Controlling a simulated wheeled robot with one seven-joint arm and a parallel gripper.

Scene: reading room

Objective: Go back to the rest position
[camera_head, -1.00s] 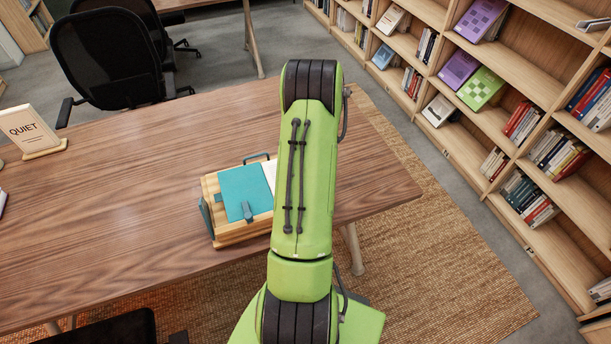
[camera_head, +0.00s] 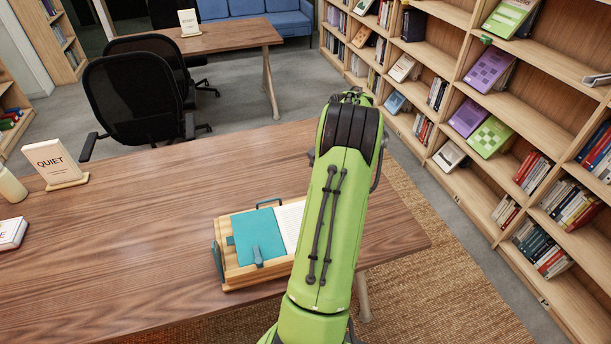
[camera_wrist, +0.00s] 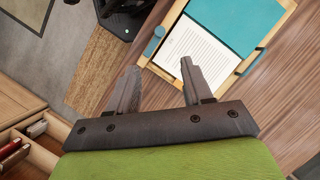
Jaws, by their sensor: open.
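My gripper (camera_wrist: 157,85) shows in the wrist view with its two fingers apart and nothing between them. It is above and beside the table's edge, near a wooden book stand (camera_head: 233,278). The stand holds an open book with a teal cover (camera_head: 259,238) and a white printed page; the page also shows in the wrist view (camera_wrist: 193,57). My gripper looks clear of the book. In the head view my green arm rises in front of the table's right end and hides part of the stand's right side; the gripper itself is hidden there.
The wooden table (camera_head: 130,250) carries a QUIET sign (camera_head: 54,161) and a white book (camera_head: 10,233) at left. Black chairs (camera_head: 132,105) stand behind it. A long bookshelf (camera_head: 480,185) runs along the right. Most of the tabletop left of the stand is bare.

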